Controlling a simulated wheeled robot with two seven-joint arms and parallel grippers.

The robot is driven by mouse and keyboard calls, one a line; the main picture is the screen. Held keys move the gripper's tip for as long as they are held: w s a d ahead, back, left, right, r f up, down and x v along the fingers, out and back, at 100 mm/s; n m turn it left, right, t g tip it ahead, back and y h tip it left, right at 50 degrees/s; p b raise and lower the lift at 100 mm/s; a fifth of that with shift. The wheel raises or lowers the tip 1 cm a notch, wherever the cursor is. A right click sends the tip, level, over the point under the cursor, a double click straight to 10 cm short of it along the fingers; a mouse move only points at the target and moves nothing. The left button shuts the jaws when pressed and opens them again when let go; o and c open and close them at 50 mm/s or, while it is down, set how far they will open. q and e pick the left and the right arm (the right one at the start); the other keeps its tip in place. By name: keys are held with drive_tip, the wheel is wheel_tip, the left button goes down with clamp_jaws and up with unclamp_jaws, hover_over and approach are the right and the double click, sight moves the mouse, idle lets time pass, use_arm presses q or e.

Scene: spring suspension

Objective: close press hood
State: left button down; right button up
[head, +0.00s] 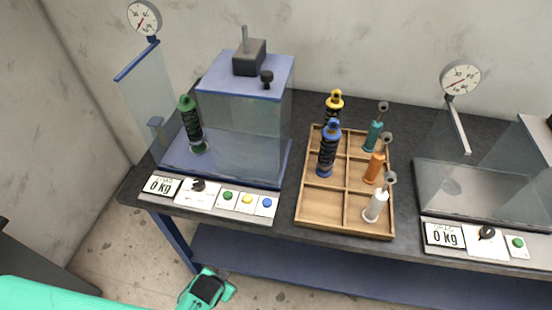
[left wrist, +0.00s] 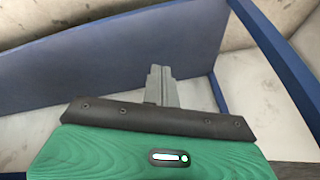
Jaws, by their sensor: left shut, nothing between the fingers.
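The left press stands on the dark table, with a blue base (head: 238,172). Its see-through hood (head: 240,130) with a blue top sits over the right part of the base, and a black knob (head: 266,76) stands on the hood. A green spring damper (head: 191,125) stands upright to the left of the hood, apparently uncovered. My left gripper (head: 205,290) is low in front of the table's front edge, away from the hood. In the left wrist view its fingers (left wrist: 161,86) are together and empty. My right gripper is not in view.
A wooden tray (head: 318,211) with dampers and smaller parts stands in the middle. A second press (head: 480,187) is at the right. The left press's panel (head: 245,199) has several buttons. A blue lower shelf (head: 300,268) lies under the table.

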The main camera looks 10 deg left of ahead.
use_arm(q)
drive_tip(key=w+d+r+m+t+b, duration=0.1)
drive_tip(key=w+r, duration=0.1)
drive_tip(key=r, duration=0.7)
drive_tip(key=w+d+r+t, duration=0.1)
drive_tip(key=w+r+t, duration=0.15)
drive_tip(key=r, duration=0.75)
drive_tip(key=w+d+r+m+t+h, duration=0.45)
drive_tip(key=d+r+m, duration=0.3)
drive_tip(key=r, duration=0.35)
drive_tip(key=w+d+r+m+t+h, duration=0.35)
drive_tip(key=w+d+r+m, duration=0.2)
drive_tip(key=r+m, duration=0.4)
drive_tip(key=p+x, duration=0.3)
drive_tip(key=x, duration=0.7)
drive_tip(key=a, duration=0.1)
drive_tip(key=a+p, duration=0.1)
drive_tip(key=a, duration=0.1)
drive_tip(key=shift+s+a+r+y, duration=0.15)
drive_tip(key=shift+a+y, duration=0.15)
drive_tip(key=shift+a, duration=0.05)
